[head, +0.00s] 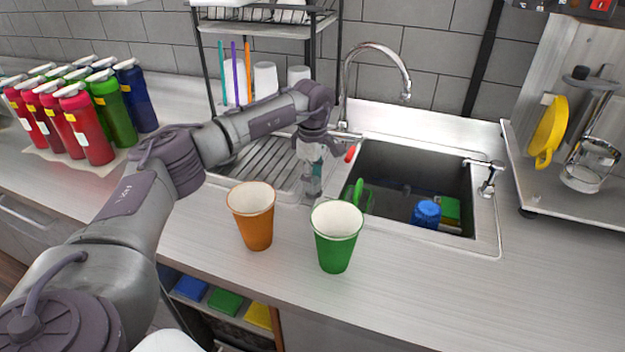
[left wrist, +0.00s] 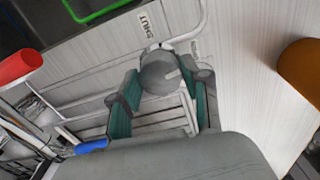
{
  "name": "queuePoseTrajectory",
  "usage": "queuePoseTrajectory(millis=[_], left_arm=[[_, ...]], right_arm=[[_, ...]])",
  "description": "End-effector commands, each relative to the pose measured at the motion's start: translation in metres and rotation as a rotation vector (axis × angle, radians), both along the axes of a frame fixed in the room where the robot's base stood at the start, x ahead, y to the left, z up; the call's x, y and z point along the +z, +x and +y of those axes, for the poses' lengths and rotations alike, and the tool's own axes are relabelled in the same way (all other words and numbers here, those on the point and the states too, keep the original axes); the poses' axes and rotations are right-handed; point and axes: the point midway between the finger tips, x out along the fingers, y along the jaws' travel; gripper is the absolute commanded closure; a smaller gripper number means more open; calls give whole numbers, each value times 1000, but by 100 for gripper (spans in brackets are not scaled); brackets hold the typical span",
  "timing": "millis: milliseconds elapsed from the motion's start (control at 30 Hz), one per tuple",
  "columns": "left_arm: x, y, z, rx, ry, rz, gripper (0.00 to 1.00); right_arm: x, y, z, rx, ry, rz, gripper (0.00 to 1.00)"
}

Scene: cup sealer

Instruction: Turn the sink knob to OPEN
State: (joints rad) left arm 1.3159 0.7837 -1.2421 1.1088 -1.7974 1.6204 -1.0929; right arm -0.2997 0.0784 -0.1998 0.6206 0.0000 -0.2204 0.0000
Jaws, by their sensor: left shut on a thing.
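The sink knob (left wrist: 158,72) is a round grey knob at the top centre of the left wrist view. A white label reading SHUT (left wrist: 147,23) lies just above it, upside down or tilted in the picture. A second small label (left wrist: 195,50) sits to its right, too small to read. My left gripper (left wrist: 162,85) has its teal fingers on both sides of the knob and is shut on it. In the head view the left gripper (head: 312,182) points down at the counter beside the sink's left edge, and hides the knob. My right gripper is not in view.
An orange cup (head: 254,232) and a green cup (head: 335,250) stand close in front of the left gripper. The sink basin (head: 385,165), holding a blue cup (head: 426,214), is to the right.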

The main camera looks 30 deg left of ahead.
Motion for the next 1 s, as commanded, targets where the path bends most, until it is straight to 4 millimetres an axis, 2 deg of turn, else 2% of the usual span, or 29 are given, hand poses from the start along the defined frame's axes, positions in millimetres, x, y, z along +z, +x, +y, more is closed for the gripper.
queuePoseTrajectory(millis=[333, 867, 900, 1000], left_arm=[[1, 1, -1, -141, -2, -4, 88], [1, 1, -1, -167, -1, -3, 88], [1, 1, -1, -167, -1, -3, 52], [1, 1, -1, -166, -1, -3, 35]], right_arm=[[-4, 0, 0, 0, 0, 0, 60], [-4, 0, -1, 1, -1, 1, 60], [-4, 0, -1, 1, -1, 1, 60], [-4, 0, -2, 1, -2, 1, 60]])
